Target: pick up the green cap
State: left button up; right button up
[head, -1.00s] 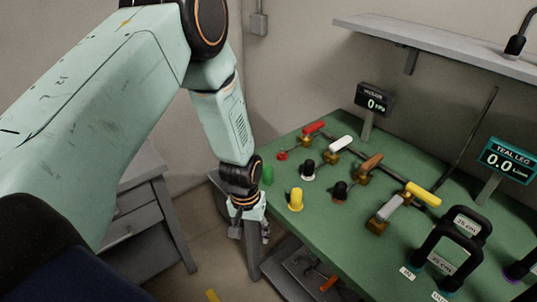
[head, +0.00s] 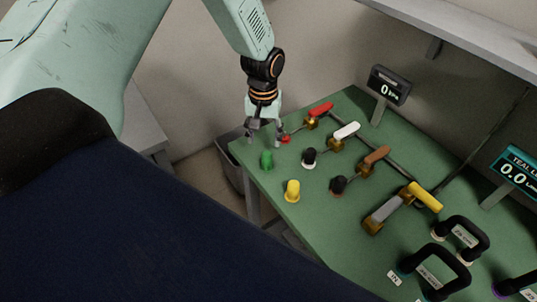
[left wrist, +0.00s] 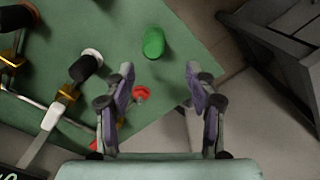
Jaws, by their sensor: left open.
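The green cap (head: 266,160) stands on the green table near its left corner in the head view. In the left wrist view the green cap (left wrist: 153,43) lies beyond the fingertips, near the middle of the gap between them. My left gripper (head: 264,141) is open and empty, above the table's corner and a little behind the cap in the head view. The fingers also show in the left wrist view (left wrist: 159,72), spread apart and not touching the cap. My right gripper is not in view.
A red cap (head: 286,139) sits close to the left gripper. A yellow cap (head: 292,191) and a black cap (head: 309,157) stand nearby. Valves with coloured handles, such as the white handle (head: 346,131), line the table. A grey bin (head: 232,160) stands beyond the table's left edge.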

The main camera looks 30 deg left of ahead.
aim_at(268, 154)
pick_arm(q)
jog(key=shift+s+d+f, duration=0.1)
jog(key=shift+s+f, duration=0.15)
jog(key=shift+f, duration=0.2)
jog(key=shift+s+f, duration=0.2)
jog(key=shift+f, duration=0.25)
jog(key=f, duration=0.3)
jog(key=d+f, duration=0.1)
jog(key=shift+w+d+f, duration=0.1)
jog(key=shift+w+f, duration=0.2)
jog(key=shift+f, duration=0.25)
jog(key=shift+s+a+r, duration=0.1)
jog(key=shift+s+a, duration=0.15)
jog(key=shift+d+r, duration=0.1)
jog(key=shift+d, duration=0.15)
jog(key=shift+c, duration=0.9)
jog(key=shift+w, duration=0.2)
jog(key=c, duration=0.3)
jog(key=shift+s+a, duration=0.1)
jog(key=shift+a, duration=0.1)
jog(key=c, duration=0.4)
jog(key=shift+d, duration=0.15)
jog(key=shift+c, duration=0.7)
jog(key=shift+r, duration=0.2)
notch_tip(268, 154, up, 9)
jog(key=shift+f, duration=0.2)
jog(key=shift+r, duration=0.3)
